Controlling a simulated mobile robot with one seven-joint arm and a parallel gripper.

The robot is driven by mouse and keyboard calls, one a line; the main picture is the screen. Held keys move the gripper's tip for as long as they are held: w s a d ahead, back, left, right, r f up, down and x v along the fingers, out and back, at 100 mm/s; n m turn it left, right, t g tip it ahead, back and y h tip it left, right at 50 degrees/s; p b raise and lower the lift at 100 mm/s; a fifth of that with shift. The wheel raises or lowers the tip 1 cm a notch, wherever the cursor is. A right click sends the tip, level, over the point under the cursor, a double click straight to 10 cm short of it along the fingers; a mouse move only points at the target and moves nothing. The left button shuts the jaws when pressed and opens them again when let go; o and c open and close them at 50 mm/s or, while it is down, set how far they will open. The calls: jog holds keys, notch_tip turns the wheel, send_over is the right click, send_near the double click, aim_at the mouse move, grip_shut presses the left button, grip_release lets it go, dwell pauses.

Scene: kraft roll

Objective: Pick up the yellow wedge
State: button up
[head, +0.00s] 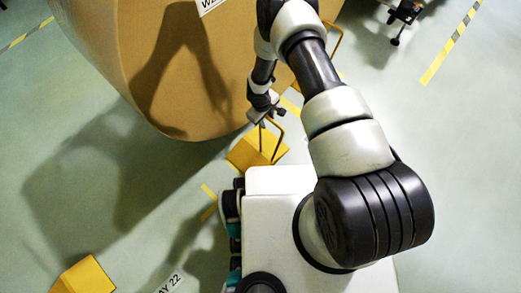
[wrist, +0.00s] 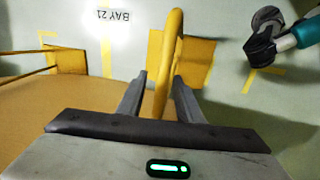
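The yellow wedge (head: 246,154) sits on the floor at the lower right edge of the big kraft roll, with a thin upright loop handle. In the wrist view its body (wrist: 197,62) lies beyond the fingers, and the yellow handle (wrist: 172,50) runs down between them. My gripper (head: 266,113) is at the handle's upper part, above the wedge body. In the wrist view my gripper (wrist: 161,80) is open, its fingers on either side of the handle. A gap shows on the left; the handle looks close to the right finger, and contact there cannot be told.
The large brown kraft roll (head: 110,50) stands just left of my arm. Another yellow wedge (head: 85,277) lies at the bottom left. A further wedge (wrist: 68,62) shows at left in the wrist view. Open floor (head: 450,150) lies to the right.

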jog(key=shift+f, duration=0.15)
grip_shut()
jog(key=shift+w, duration=0.1)
dwell(1.3)
